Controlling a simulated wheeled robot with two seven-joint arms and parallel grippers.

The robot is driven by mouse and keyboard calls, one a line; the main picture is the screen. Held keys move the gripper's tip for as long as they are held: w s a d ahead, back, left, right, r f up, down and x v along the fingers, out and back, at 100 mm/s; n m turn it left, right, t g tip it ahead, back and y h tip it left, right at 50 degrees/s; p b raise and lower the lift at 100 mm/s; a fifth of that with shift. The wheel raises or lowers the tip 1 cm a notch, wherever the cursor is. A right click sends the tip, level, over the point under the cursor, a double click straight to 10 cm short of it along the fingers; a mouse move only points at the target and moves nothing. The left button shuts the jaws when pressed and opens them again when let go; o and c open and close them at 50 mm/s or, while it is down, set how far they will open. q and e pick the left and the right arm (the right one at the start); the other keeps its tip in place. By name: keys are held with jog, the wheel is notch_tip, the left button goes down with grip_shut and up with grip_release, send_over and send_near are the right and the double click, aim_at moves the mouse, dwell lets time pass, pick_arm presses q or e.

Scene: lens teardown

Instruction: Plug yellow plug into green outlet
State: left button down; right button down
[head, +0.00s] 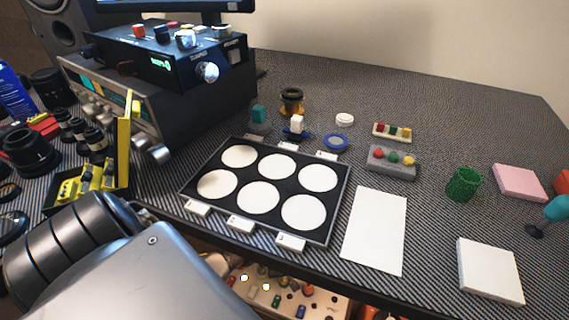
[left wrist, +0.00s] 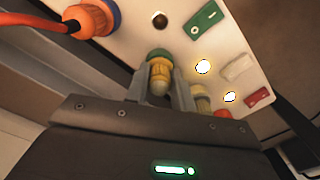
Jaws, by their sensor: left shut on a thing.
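In the left wrist view, my left gripper (left wrist: 159,84) is shut on the yellow plug (left wrist: 159,72), with one finger on each side. The plug's front end is at the green outlet (left wrist: 158,53), a green ring on the pale panel (left wrist: 120,48). The plug looks lined up with this ring, but I cannot tell how deep it sits. In the head view, the panel (head: 325,303) shows partly below the table's front edge. My left arm covers the lower left there and the gripper's fingers are hidden. My right gripper is not in view.
An orange plug with a red cable (left wrist: 92,18) sits at the panel's upper left. A green switch (left wrist: 203,19), a white switch (left wrist: 238,67) and a red switch (left wrist: 257,97) are to the right. Another yellowish connector (left wrist: 201,100) is close beside the right finger.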

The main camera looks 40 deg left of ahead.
pick_arm(q)
jog(key=shift+f, duration=0.15)
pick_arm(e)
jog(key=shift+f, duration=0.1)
pick_arm(q)
jog(key=c, duration=1.1)
grip_release()
